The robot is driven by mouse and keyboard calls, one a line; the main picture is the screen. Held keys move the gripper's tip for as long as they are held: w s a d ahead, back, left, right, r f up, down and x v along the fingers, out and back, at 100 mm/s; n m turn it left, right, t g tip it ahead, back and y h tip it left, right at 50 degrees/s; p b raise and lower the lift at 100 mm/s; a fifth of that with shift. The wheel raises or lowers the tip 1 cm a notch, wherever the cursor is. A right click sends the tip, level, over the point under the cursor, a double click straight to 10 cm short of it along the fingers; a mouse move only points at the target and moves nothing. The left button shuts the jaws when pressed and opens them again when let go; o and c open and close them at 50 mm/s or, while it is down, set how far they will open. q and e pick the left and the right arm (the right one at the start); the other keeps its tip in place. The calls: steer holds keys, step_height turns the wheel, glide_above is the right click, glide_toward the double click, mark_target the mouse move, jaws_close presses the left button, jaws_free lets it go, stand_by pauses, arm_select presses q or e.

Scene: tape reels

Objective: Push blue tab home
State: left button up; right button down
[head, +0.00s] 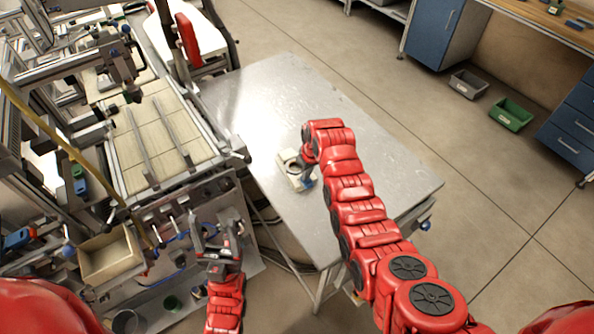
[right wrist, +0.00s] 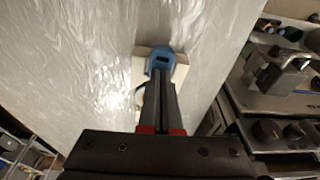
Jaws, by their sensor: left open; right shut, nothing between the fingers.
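A cream tape-reel device (head: 292,172) with a dark round opening stands on the metal table. Its blue tab (head: 308,184) shows at its lower right corner. In the right wrist view the blue tab (right wrist: 160,58) lies just beyond my fingertips, on the cream body (right wrist: 180,72). My right gripper (right wrist: 161,78) is shut and empty, its tips at the tab; I cannot tell whether they touch. The fingers cover most of the device there. My left gripper (head: 213,240) is open and empty, left of the table near the machine's front.
The metal table (head: 375,150) is otherwise bare. A machine with a slatted bed (head: 160,140) stands left of it, with a cream bin (head: 108,258) at its front. Grey (head: 468,84) and green bins (head: 511,114) lie on the floor at right.

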steer(key=shift+f+b, duration=0.1)
steer(key=shift+b, duration=0.3)
stand_by(1.3)
steer(key=shift+r, duration=0.5)
step_height(320, 180, up, 6)
steer(key=shift+r+p, duration=0.1)
steer(key=shift+p, duration=0.5)
